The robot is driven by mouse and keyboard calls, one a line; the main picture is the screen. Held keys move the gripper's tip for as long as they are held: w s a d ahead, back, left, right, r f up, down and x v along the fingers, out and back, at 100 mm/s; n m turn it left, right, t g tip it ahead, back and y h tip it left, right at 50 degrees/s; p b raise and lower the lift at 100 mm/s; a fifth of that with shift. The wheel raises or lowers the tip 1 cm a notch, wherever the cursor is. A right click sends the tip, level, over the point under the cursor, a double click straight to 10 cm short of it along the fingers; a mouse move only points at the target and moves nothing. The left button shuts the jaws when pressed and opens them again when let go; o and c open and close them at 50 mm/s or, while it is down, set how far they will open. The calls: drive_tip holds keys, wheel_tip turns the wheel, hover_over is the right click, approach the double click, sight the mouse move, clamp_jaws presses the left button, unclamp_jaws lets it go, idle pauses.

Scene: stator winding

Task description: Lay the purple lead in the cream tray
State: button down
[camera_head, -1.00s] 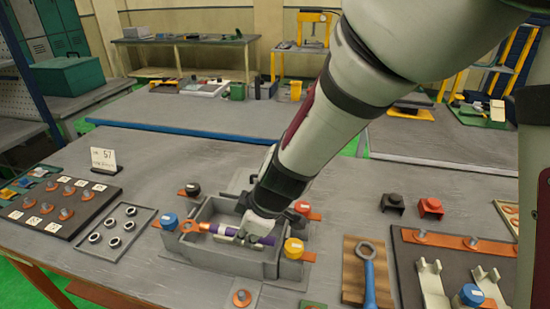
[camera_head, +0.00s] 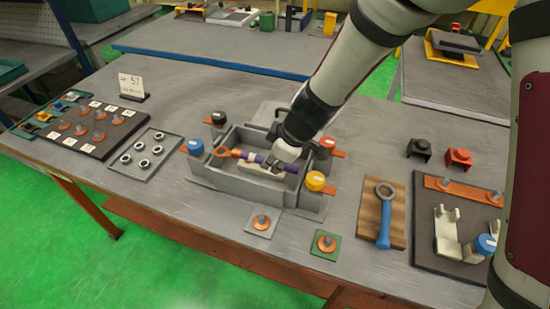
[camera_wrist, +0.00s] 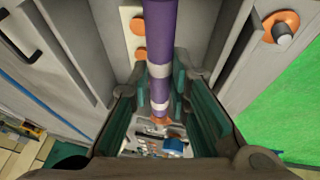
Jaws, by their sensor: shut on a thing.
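The purple lead (camera_head: 252,158), with a copper ring end and pale bands, lies at a slant over the inside of the grey box. My gripper (camera_head: 282,160) is shut on it near its right part, low at the box's back right. In the wrist view the lead (camera_wrist: 160,55) runs lengthwise between the teal-padded fingers (camera_wrist: 160,92). I cannot tell whether the lead touches the box floor. A cream open holder (camera_head: 447,240) with upright sides, apparently the cream tray, stands on the dark board at the right, well away from my gripper.
The grey box (camera_head: 245,183) has blue, black, red and yellow capped terminals around it. A wooden block with a blue-handled ring tool (camera_head: 384,215) lies between the box and the dark board (camera_head: 425,245). Black and red clips (camera_head: 458,158) stand behind that board.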

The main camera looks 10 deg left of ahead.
drive_tip(key=shift+f, duration=0.15)
drive_tip(key=c, duration=1.5)
unclamp_jaws()
drive_tip(key=shift+r, duration=0.55)
drive_tip(key=p+v, duration=0.2)
drive_tip(key=v, duration=0.9)
drive_tip(key=shift+s+d+r, duration=0.1)
drive_tip(key=shift+d+r, duration=0.1)
drive_tip(key=shift+d, duration=0.05)
